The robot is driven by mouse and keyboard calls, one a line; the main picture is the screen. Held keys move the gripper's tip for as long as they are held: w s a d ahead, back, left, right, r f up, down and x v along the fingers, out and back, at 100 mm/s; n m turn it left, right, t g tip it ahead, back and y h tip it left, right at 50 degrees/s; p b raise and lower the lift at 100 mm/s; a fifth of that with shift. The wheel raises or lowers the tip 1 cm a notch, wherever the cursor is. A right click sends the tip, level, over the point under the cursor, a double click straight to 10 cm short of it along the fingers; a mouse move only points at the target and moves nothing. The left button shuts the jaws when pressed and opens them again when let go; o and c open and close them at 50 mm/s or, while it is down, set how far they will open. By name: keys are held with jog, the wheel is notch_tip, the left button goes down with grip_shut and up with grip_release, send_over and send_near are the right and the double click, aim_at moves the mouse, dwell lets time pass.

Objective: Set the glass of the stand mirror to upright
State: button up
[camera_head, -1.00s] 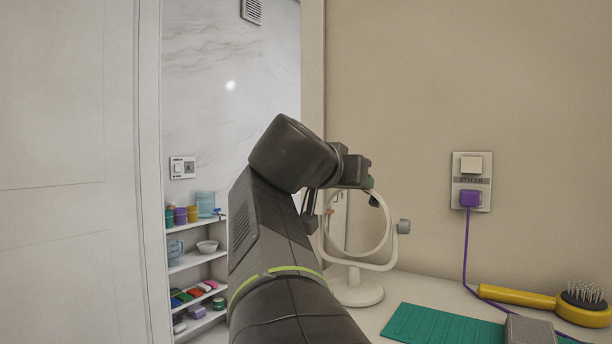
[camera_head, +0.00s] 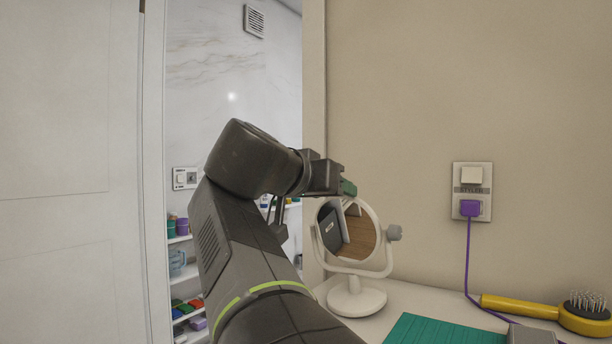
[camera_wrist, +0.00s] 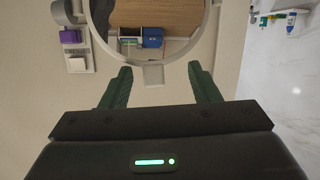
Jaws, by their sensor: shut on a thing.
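The white stand mirror (camera_head: 358,302) stands on the counter. Its round glass (camera_head: 360,235) sits in a U-shaped yoke with a grey side knob (camera_head: 394,233). The glass reflects a dark object and a wood-brown surface; its exact tilt is hard to judge. My gripper (camera_head: 347,188) is at the top of the mirror's rim, its green fingers partly hidden by the wrist. The contact itself is not clear.
A wall outlet (camera_head: 472,178) with a purple plug and cord is right of the mirror. A green mat (camera_head: 440,332), a grey box (camera_head: 530,335) and a yellow hairbrush (camera_head: 540,308) lie at right. Shelves (camera_head: 185,265) stand beyond the wall edge at left.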

jog(key=s+a+r, duration=0.2)
jog(key=s+a, duration=0.1)
jog(key=s, duration=0.7)
jog(key=shift+m+t, duration=0.3)
jog(key=shift+t, duration=0.1)
jog(key=shift+r, duration=0.1)
dwell(0.3)
